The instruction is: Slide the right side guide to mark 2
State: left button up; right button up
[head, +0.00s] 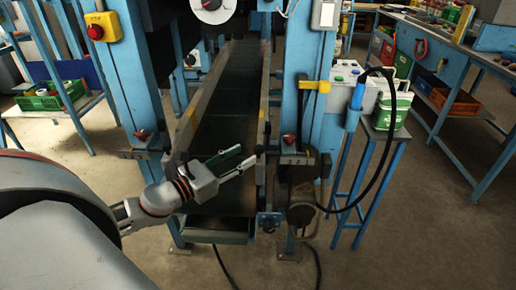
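The right side guide (265,105) is a long upright rail along the right edge of the dark conveyor belt (232,100). A dark bracket with a red knob (288,138) and a pale marked scale (294,160) sits at its near end; the mark numbers are too small to read. My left gripper (248,154) reaches over the near end of the belt from the left. Its two fingers are apart with nothing seen between them, and the tips point at the near end of the right guide. I cannot tell whether they touch it. My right gripper is not in view.
The left side guide (200,95) runs along the belt's other edge, with its own red knob (142,135). Blue posts flank the belt. A small blue stand (385,132) holds a green-and-white container (391,110), with a black hose hanging nearby. Floor is clear further right.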

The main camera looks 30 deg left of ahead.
aim_at(255, 149)
pick_arm(q)
jog(key=shift+p+x, duration=0.65)
jog(key=shift+x, duration=3.1)
jog(key=shift+f, duration=0.1)
grip_shut()
